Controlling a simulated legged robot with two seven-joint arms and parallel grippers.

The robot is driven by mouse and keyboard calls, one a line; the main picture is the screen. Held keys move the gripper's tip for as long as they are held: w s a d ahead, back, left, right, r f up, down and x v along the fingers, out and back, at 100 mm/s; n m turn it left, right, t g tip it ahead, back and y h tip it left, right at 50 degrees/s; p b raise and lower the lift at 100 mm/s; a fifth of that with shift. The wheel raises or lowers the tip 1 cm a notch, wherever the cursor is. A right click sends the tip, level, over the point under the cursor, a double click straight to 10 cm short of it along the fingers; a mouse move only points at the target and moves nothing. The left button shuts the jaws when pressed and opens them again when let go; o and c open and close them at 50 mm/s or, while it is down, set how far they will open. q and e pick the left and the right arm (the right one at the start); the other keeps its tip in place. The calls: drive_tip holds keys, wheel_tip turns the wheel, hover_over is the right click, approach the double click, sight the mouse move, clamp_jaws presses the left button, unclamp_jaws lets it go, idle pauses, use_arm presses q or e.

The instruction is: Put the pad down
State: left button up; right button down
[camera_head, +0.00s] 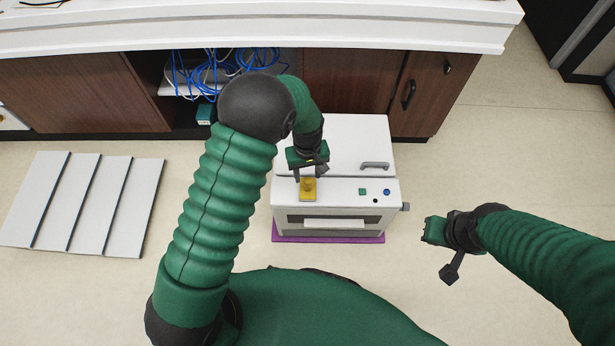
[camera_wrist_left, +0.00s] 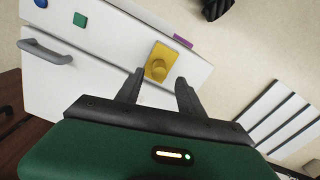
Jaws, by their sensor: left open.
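A yellow pad with a round knob (camera_head: 308,188) lies on the front top of the white machine (camera_head: 340,135), left of the green and blue buttons. It also shows in the left wrist view (camera_wrist_left: 161,65), just beyond my fingertips. My left gripper (camera_head: 308,175) is open above the pad's back edge. In the left wrist view its two fingers (camera_wrist_left: 160,80) are spread, with nothing visible between them. The knob appears free of both fingers. My right gripper (camera_head: 434,231) is out to the right of the machine, and its fingers are too unclear to read.
The machine stands on a purple mat (camera_head: 328,239) and has a grey handle (camera_head: 375,165). A white counter (camera_head: 250,28) with brown cabinets runs behind it. A ribbed white panel (camera_head: 85,203) lies on the floor at left. Floor at right is clear.

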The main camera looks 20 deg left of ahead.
sight(306, 181)
use_arm(q)
drive_tip(key=s+a+r+m+t+p, duration=0.1)
drive_tip(key=s+r, duration=0.1)
drive_tip(key=r, duration=0.4)
drive_tip(key=s+a+r+m+p, duration=0.1)
drive_tip(key=s+a+r, duration=0.15)
drive_tip(key=r, duration=0.35)
drive_tip(key=s+a+r+m+t, duration=0.1)
drive_tip(key=s+r+m, duration=0.3)
drive_tip(key=s, duration=0.6)
drive_tip(key=shift+s+a+r+t, duration=0.25)
drive_tip(key=shift+a+r+t, duration=0.05)
drive_tip(key=shift+a, duration=0.15)
use_arm(e)
drive_tip(key=v, duration=0.2)
drive_tip(key=shift+w+r, duration=0.2)
drive_tip(key=shift+r, duration=0.15)
